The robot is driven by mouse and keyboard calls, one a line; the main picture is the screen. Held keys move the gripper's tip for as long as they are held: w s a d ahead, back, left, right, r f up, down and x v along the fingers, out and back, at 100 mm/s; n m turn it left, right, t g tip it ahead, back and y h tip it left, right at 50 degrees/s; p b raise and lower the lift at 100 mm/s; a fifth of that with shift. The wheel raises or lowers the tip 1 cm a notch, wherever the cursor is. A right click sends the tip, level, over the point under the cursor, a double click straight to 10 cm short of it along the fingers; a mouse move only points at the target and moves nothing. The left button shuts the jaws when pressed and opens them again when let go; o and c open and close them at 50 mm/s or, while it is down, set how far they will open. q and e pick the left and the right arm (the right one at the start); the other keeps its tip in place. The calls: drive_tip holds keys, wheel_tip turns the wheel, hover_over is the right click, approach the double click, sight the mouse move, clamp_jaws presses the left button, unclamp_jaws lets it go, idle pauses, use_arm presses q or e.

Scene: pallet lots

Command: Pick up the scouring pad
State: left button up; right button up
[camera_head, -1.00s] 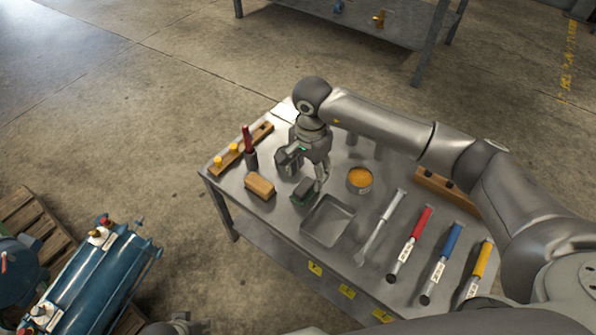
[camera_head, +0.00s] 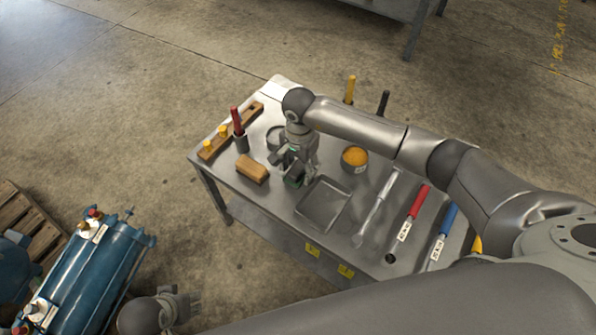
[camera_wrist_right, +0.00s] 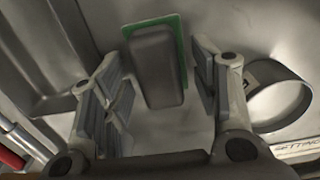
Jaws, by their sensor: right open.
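The scouring pad is a dark grey block with a green sheet under it. It lies on the metal table beside the shallow tray, partly behind my right gripper (camera_head: 290,167) in the head view. In the right wrist view the scouring pad (camera_wrist_right: 157,65) sits between the two open fingers of my right gripper (camera_wrist_right: 160,95), apart from both. Whether the fingertips reach down beside it is unclear. My left gripper (camera_head: 182,303) is low at the bottom left, away from the table; its finger gap is too small to judge.
A wooden block (camera_head: 252,168) lies left of my right gripper. An empty shallow tray (camera_head: 324,204) is close on its right, with an orange-filled tin (camera_head: 355,158) behind. A metal ring-shaped container (camera_wrist_right: 281,98) stands close to one finger. Colour-handled tools lie further right.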

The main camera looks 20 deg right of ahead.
sight(300, 166)
use_arm(q)
drive_tip(key=shift+r, duration=0.15)
use_arm(e)
drive_tip(key=shift+f, duration=0.2)
drive_tip(key=c, duration=0.8)
drive_tip(key=shift+r, duration=0.15)
drive_tip(key=shift+r, duration=0.25)
wheel_tip(300, 166, up, 3)
drive_tip(key=shift+s+d+r+p, duration=0.1)
drive_tip(key=shift+s+p, duration=0.05)
drive_tip(key=shift+p, duration=0.25)
use_arm(q)
wheel_tip(300, 166, down, 8)
drive_tip(key=s+p, duration=0.1)
drive_tip(key=shift+f+g+p, duration=0.25)
drive_tip(key=shift+g+p, duration=0.05)
drive_tip(key=shift+p, duration=0.05)
use_arm(e)
drive_tip(key=s+d+r, duration=0.3)
drive_tip(key=s+r, duration=0.6)
drive_tip(key=s, duration=0.4)
drive_tip(key=shift+d, duration=0.4)
